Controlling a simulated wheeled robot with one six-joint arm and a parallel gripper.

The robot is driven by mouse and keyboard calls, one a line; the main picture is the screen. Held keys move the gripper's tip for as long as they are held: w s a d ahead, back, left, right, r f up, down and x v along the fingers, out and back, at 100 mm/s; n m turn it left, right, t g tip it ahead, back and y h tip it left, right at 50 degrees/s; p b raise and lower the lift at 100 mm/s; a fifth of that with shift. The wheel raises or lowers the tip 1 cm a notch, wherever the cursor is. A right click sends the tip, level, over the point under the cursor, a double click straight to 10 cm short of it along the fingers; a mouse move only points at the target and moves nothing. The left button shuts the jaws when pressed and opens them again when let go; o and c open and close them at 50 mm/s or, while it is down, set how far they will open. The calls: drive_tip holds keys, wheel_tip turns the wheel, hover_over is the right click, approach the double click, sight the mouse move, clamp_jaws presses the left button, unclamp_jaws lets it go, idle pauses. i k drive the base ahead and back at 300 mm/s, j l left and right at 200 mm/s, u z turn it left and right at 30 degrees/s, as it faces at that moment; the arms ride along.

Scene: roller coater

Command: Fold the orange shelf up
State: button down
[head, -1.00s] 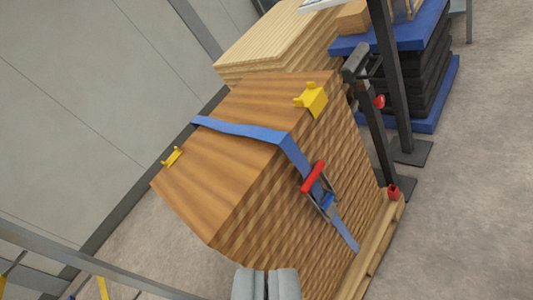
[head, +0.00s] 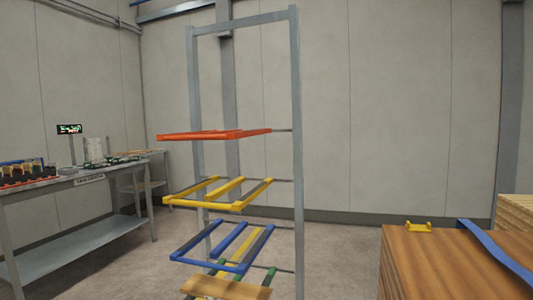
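The orange shelf (head: 215,135) is an open frame on a tall grey rack (head: 297,150) in the middle of the head view. It sticks out roughly level toward the left, above the other shelves. Its far side meets the rack's uprights. Nothing is seen lying on it. My gripper is outside the current view, so its opening and its distance from the shelf do not show.
Below it are a yellow shelf (head: 222,205), a blue shelf (head: 240,268) and a green one, with a wooden board (head: 227,288) low down. A workbench (head: 85,176) stands left. A strapped wood stack (head: 440,262) stands right. Floor shows between rack and stack.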

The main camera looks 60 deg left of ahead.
sight(235, 134)
drive_tip(key=u, duration=0.45)
drive_tip(key=j+u, duration=0.15)
drive_tip(key=u, duration=0.7)
drive_tip(key=j+u, duration=0.1)
drive_tip(key=u, duration=0.3)
drive_tip(key=i, duration=0.05)
